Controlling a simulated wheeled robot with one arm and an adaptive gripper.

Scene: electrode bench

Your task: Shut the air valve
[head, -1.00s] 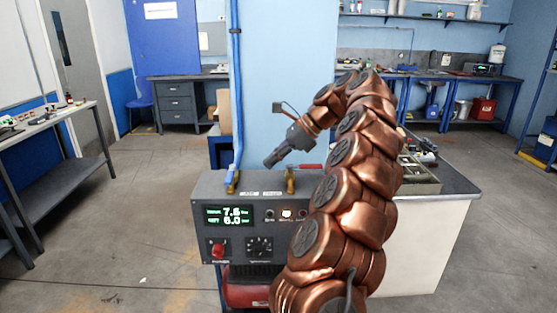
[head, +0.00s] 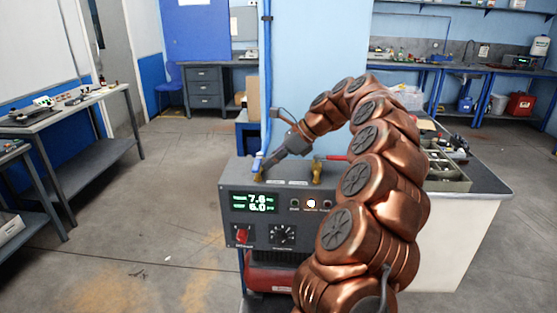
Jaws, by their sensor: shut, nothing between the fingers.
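A dark grey control box (head: 272,208) stands in front of the pillar, with two brass valves on its top. The left valve (head: 258,174) sits at the foot of a blue upright piece. The right valve (head: 317,174) has a red lever (head: 335,158) lying out to the right. Small white labels lie between them, too small to read, so I cannot tell which is the air valve. My gripper (head: 265,166) is shut and empty, slanting down to the left, its tips right beside the left valve's top and partly covering it. I cannot tell whether they touch.
The box's front has a green display (head: 254,203), a red switch (head: 242,236) and a dial (head: 282,234). A red tank (head: 268,278) lies below. A workbench with trays (head: 485,180) stands at the right, partly behind my arm. Open floor lies to the left.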

